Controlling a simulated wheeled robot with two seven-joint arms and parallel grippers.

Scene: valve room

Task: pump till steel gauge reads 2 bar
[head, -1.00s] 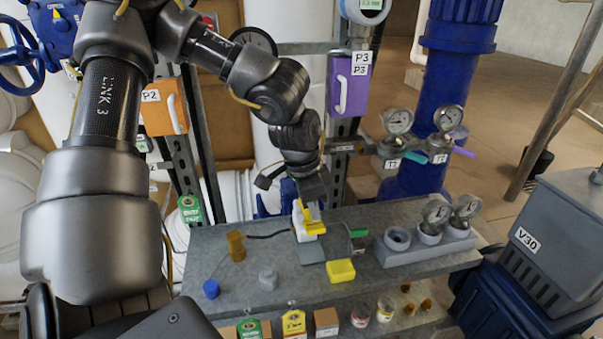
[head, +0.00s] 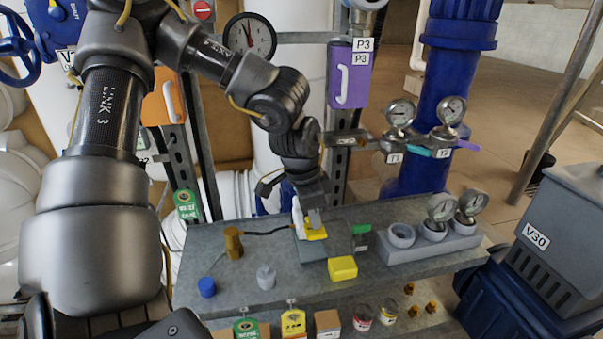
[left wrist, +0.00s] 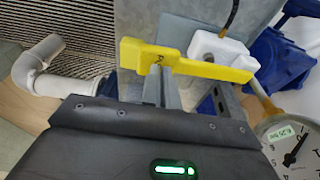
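A hand pump with a white body (head: 298,222) and a yellow lever (head: 316,235) stands on the grey bench. The lever (left wrist: 215,68) and white body (left wrist: 226,48) also show in the left wrist view. My left gripper (head: 314,218) is above the lever. In the left wrist view its fingers (left wrist: 161,78) are together, with their tips at the lever; they look shut and not wrapped around it. A round gauge (left wrist: 296,150) with a pale rim and small green display is partly cut off there; I cannot read its value surely. My right gripper is not in view.
Two gauges (head: 441,207) stand in a grey block on the bench's right. Two more (head: 400,113) hang on pipes behind. A yellow block (head: 342,268), brass cylinder (head: 233,243) and blue cap (head: 206,287) sit nearby. A black-rimmed dial (head: 250,36) is behind my arm.

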